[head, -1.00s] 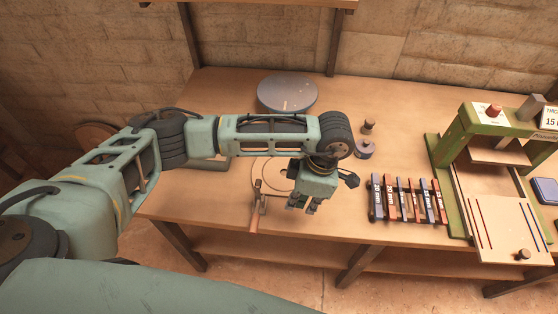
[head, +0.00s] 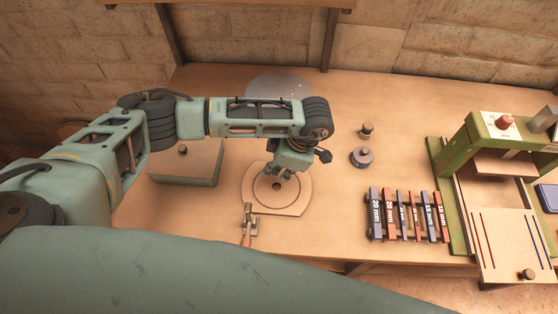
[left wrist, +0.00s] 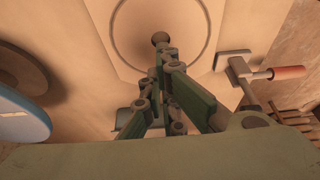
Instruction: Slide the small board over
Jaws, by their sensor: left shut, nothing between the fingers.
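The small board (head: 300,200) is a pale wooden plate with a ring groove and a dark round spot in its middle. It lies flat on the bench, left of the coloured bars. My left gripper (head: 283,174) is shut and empty over the far part of the board, its fingers pointing down. Whether it touches the board I cannot tell. In the left wrist view the board (left wrist: 190,62) shows beyond my left gripper (left wrist: 163,55), with the fingers near the dark spot. My right gripper is out of view.
A grey box (head: 185,168) stands left, a round disc (head: 285,83) behind, a small dark-topped cylinder (head: 361,156) right. Several labelled bars (head: 402,214) and a green press (head: 444,190) stand further right.

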